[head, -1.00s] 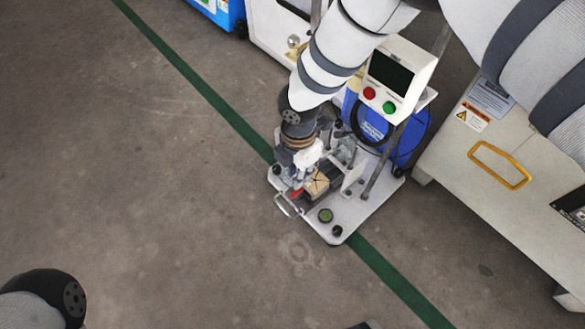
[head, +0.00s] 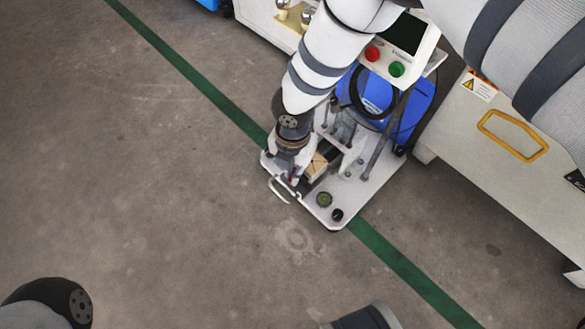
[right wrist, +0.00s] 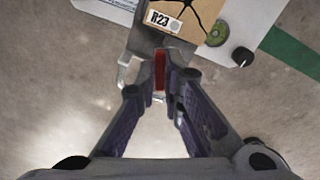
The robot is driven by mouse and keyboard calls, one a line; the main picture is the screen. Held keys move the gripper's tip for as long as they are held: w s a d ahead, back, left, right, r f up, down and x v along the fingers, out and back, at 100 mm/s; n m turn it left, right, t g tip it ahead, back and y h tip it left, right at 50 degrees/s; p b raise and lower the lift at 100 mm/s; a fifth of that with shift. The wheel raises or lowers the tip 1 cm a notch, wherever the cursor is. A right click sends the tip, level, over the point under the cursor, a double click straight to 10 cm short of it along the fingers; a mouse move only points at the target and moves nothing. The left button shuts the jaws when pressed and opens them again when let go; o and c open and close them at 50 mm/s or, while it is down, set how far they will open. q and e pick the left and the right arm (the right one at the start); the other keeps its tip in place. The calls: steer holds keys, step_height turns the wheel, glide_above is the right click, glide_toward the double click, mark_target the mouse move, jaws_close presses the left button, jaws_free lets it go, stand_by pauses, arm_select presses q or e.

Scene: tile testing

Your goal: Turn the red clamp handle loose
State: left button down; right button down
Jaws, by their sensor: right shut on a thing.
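The red clamp handle (right wrist: 160,70) shows in the right wrist view between the tips of my right gripper (right wrist: 160,84), which is shut on it. In the head view my right gripper (head: 289,168) points down at the near left side of the test rig, and only a little red of the handle (head: 292,180) shows. A tan tile (right wrist: 180,15) with dark cracks and an "R23" label lies beside the clamp; it also shows in the head view (head: 316,167). The grey clamp body is partly hidden by the gripper. My left gripper is out of view.
The rig stands on a white base plate (head: 335,209) with a metal carrying handle (head: 278,190) and a round green part (head: 323,199). A control box (head: 398,40), a blue container (head: 410,103) and a pale cabinet (head: 480,160) are close by. The floor at left is clear.

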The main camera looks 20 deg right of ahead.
steer(key=shift+n, duration=0.9)
steer(key=n+b, duration=0.1)
steer(key=n, duration=0.4)
steer(key=shift+b, duration=0.3)
steer(key=n, duration=0.7)
steer(key=c, duration=2)
jaws_free()
steer(key=shift+o, duration=0.2)
